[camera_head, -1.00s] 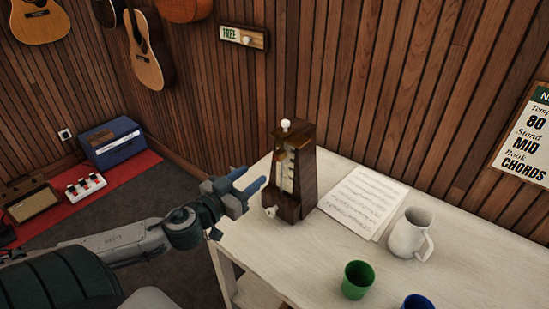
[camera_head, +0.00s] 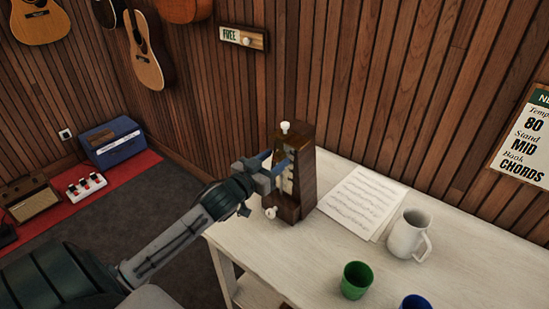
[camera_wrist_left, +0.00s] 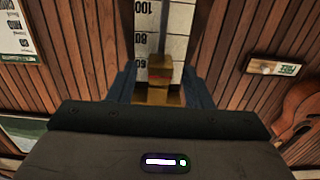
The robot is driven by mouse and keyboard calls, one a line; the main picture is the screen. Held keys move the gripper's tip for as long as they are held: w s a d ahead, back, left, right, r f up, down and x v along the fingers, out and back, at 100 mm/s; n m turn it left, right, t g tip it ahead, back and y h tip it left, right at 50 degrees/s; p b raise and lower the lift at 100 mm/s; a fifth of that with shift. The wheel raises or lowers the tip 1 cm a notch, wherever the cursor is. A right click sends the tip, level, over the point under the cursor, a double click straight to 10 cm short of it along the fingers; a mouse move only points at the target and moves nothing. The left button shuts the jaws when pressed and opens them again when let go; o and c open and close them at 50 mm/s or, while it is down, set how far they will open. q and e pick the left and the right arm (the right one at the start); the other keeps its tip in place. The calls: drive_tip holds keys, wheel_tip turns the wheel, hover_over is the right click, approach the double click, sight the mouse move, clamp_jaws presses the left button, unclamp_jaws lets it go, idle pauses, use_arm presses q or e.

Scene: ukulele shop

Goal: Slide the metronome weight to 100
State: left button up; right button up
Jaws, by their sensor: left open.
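The wooden metronome (camera_head: 307,178) stands upright at the table's far left end, with a white knob on top and a pale scale on its front. In the left wrist view, which is upside down, the scale (camera_wrist_left: 171,22) shows 100, 80 and 60. The brass weight (camera_wrist_left: 158,94) has a red mark and sits close to the 60, away from the 100. My left gripper (camera_head: 273,163) is at the metronome's front. Its blue fingers are open, one on each side of the weight in the wrist view; I see no clear contact. My right gripper is not in view.
Sheet music (camera_head: 362,200) lies right of the metronome on the white table (camera_head: 310,258). A white jug (camera_head: 407,235), a green cup (camera_head: 356,280) and a blue cup (camera_head: 416,302) stand nearer. A wall sign (camera_head: 530,140) reads 80, MID, CHORDS. The wood wall is close behind.

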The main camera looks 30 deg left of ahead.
use_arm(q)
drive_tip(key=shift+w, duration=0.3)
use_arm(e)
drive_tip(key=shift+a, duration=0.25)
